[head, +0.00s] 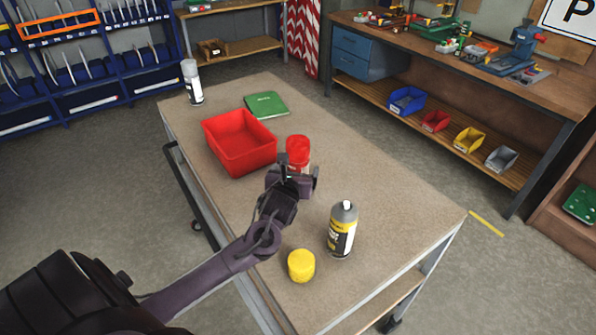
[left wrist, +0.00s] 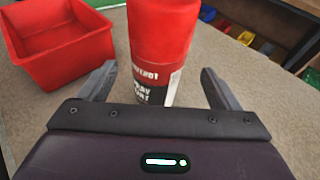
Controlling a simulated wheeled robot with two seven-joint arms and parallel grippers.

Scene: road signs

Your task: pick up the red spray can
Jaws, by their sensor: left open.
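The red spray can (head: 297,147) stands upright on the cart top, partly hidden behind my left gripper in the head view. In the left wrist view the red can (left wrist: 163,42) shows with a dark and white label low on its side, and its top is cut off. My left gripper (head: 297,178) is open. Its two fingers (left wrist: 155,85) lie on either side of the can in the wrist view, with a gap at each side. My right gripper is not in view.
A red bin (head: 240,143) stands left of the can, with a green book (head: 266,104) behind. A grey-topped can (head: 342,230) and a yellow lid or tub (head: 301,265) stand nearer. The cart's right side (head: 390,185) is clear.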

